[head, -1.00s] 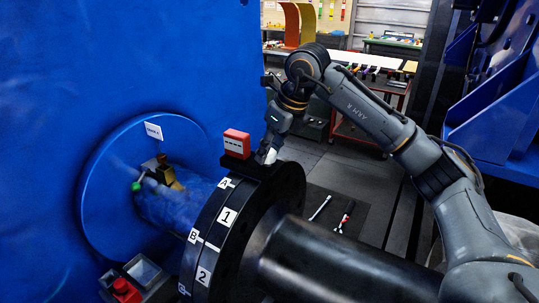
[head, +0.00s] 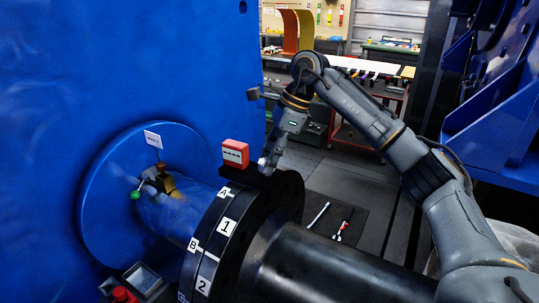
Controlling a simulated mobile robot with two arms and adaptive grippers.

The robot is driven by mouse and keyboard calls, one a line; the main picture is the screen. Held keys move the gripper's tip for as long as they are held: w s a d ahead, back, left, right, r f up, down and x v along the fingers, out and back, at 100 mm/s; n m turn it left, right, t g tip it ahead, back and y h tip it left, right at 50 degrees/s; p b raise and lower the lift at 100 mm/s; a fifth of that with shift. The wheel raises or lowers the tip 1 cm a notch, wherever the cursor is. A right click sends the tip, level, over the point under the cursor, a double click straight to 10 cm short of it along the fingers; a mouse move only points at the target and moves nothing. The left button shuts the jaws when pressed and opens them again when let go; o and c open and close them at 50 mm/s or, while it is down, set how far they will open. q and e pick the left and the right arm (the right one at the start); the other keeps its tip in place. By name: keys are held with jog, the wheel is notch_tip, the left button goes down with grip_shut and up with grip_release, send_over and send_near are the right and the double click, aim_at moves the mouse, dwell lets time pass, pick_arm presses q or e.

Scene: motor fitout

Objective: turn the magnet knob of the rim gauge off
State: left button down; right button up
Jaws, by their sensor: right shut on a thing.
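The rim gauge, a red box with a dashed pale display (head: 235,153), sits on top of the black coupling rim (head: 291,192). A dark base under it reaches back to the right. My right gripper (head: 267,165) comes down from above, just right of the red box. Its fingertips are shut on a small part at the gauge's base, which fits the magnet knob. The fingers hide that part, so I cannot see which way it points. My left gripper is not in view.
A large blue housing (head: 120,60) fills the left, with a valve with a green ball (head: 136,195) near the shaft. A grey tray (head: 143,278) and a red button (head: 123,295) are at lower left. Tools (head: 318,215) lie on a floor mat.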

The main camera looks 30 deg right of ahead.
jog(key=shift+n, duration=0.6)
jog(key=o, duration=1.2)
jog(key=v, duration=1.2)
jog(key=shift+w+a+r, duration=0.1)
jog(key=shift+w, duration=0.05)
